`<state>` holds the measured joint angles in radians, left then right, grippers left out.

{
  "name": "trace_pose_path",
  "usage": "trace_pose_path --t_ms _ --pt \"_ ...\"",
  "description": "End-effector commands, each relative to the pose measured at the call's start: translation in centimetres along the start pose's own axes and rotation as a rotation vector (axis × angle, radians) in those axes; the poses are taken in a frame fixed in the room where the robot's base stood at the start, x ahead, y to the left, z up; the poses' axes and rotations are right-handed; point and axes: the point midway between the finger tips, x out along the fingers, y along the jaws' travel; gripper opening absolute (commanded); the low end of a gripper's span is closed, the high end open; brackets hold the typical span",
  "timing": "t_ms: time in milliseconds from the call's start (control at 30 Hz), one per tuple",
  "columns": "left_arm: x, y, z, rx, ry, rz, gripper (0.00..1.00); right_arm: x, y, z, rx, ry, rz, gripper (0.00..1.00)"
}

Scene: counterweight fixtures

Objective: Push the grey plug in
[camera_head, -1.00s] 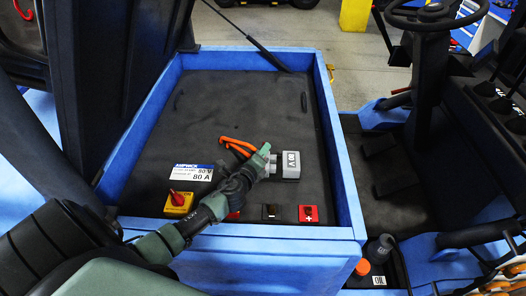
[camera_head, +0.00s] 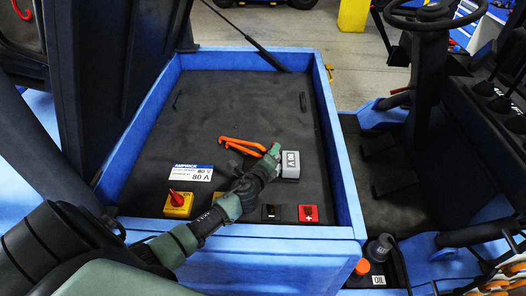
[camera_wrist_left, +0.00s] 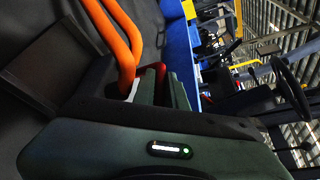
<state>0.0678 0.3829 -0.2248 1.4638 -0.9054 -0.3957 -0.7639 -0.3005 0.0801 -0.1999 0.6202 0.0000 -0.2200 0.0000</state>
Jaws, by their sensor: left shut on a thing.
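The grey block marked 80 V (camera_head: 290,164) sits on the dark deck inside the blue-walled bay. Two orange cables (camera_head: 240,146) lie to its left and end at my left gripper (camera_head: 267,165). The gripper is shut at the cable end, against or very close to the block's left side. The grey plug at the cable end is mostly hidden by the fingers; how deep it sits cannot be told. In the left wrist view the orange cables (camera_wrist_left: 122,40) run down to the jaws (camera_wrist_left: 155,88), beside a small red part (camera_wrist_left: 160,72). My right gripper is not in view.
A yellow base with a red rotary switch (camera_head: 179,204) stands left of my arm. A black terminal (camera_head: 271,212) and a red plus terminal (camera_head: 308,213) lie near the front blue wall (camera_head: 300,231). A white label (camera_head: 191,172) lies on the deck. The rear deck is clear.

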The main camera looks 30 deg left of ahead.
Motion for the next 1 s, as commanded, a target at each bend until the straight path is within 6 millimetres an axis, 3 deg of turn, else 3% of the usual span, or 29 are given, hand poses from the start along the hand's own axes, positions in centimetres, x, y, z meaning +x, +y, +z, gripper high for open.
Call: trace_pose_path --t_ms 33,300,333,400,867,1000 --pt "0.1 0.0 -1.2 -0.004 0.012 0.005 0.0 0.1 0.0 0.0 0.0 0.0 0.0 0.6" --pt "0.1 -0.2 -1.5 -0.004 0.015 0.005 0.0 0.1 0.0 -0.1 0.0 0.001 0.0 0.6" --pt "0.1 -0.2 -1.5 -0.004 0.016 0.005 0.18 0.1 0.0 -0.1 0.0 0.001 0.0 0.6" --pt "0.1 -0.2 -1.6 -0.004 0.016 0.004 0.34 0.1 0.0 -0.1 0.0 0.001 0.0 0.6" --pt "0.1 -0.4 -1.2 -0.002 0.011 0.0 0.34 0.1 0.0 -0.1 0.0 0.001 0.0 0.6" --pt "-1.0 -0.3 -1.2 -0.002 0.011 0.0 0.34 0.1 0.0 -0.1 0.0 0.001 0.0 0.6"
